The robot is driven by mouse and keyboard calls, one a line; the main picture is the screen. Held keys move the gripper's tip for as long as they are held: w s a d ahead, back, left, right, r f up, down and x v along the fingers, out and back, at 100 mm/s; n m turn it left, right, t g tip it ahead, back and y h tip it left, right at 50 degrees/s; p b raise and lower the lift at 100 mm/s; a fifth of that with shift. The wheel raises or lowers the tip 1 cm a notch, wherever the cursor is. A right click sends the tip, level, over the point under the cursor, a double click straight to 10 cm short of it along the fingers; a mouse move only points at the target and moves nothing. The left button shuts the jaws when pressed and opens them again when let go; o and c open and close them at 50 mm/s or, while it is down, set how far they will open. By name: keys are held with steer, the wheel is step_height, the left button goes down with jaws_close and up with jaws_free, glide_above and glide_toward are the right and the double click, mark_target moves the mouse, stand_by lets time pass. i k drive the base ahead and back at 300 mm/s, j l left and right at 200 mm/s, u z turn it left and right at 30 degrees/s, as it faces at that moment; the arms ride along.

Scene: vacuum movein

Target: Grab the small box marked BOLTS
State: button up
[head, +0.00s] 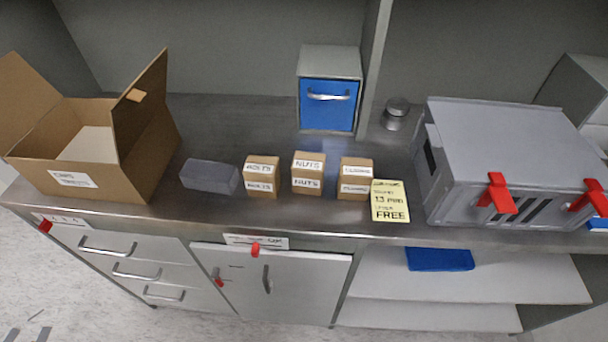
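Three small brown boxes with white labels stand in a row on the steel counter (235,120). The left one, whose slightly blurred label appears to read BOLTS, is the bolts box (262,178). The middle one is the nuts box (308,172), labelled NUTS. The right small box (355,178) has a label too blurred to read surely. The boxes stand upright with small gaps between them. My gripper is not in view.
A grey block (209,176) lies just left of the bolts box. An open carton (140,150) stands further left. A yellow note (389,201), a metal tin (396,113), a blue-fronted drawer unit (329,105) and a large grey case (510,150) with red latches stand right or behind.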

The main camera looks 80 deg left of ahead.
mark_target(261, 174)
steer(key=l+u, duration=0.1)
steer(key=u, duration=0.35)
steer(key=k+u, duration=0.1)
steer(key=u, duration=0.4)
steer(key=k+u, duration=0.1)
steer(key=u, duration=0.85)
steer(key=k+j, duration=0.2)
steer(key=k, duration=0.3)
steer(key=k+j+u, duration=0.1)
steer(key=k, duration=0.45)
steer(key=j, duration=0.1)
